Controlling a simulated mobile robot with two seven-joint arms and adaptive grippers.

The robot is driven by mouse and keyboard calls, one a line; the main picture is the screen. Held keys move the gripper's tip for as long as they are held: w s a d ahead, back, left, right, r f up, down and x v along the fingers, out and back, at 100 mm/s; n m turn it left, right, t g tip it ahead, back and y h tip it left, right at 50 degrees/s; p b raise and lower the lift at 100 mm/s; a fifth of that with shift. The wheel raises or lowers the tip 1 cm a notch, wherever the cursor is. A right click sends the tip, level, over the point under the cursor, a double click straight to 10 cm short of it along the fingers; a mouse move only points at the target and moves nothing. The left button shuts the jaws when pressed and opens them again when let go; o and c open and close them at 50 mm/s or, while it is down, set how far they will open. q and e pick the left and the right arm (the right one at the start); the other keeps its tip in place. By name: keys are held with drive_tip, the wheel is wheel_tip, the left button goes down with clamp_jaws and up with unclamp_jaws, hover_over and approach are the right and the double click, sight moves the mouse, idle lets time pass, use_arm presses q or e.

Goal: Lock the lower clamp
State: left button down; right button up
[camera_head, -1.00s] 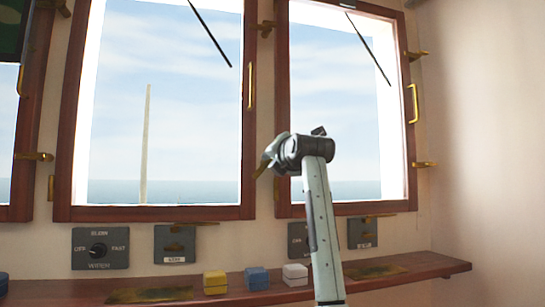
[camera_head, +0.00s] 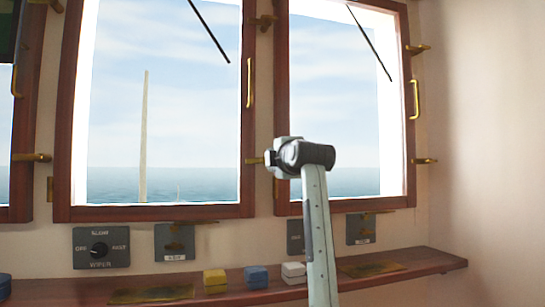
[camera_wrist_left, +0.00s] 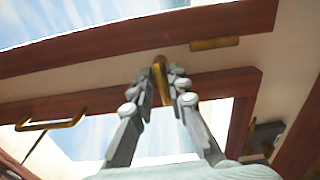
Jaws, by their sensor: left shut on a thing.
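The lower clamp (camera_head: 254,161) is a small brass lever between the two wood-framed windows, at the lower part of their frames. In the head view only its left end shows, roughly level, beside the left window's frame; my gripper hides the rest. In the left wrist view the brass clamp (camera_wrist_left: 161,80) stands between the fingertips. My left gripper (camera_head: 270,160) is shut on it, with the wrist at the right window's lower left corner. My right gripper is not in view.
An upper brass clamp (camera_head: 264,22) sits higher between the windows. Below, a wooden shelf (camera_head: 420,262) carries yellow (camera_head: 215,280), blue (camera_head: 256,277) and white (camera_head: 293,272) boxes. A wiper switch panel (camera_head: 100,248) is on the wall. Bare wall lies to the right.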

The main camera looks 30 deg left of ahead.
use_arm(q)
drive_tip(key=shift+m, duration=0.3)
idle(0.4)
drive_tip(key=c, duration=1.5)
unclamp_jaws()
drive_tip(key=shift+c, duration=0.2)
drive_tip(key=v, duration=1.2)
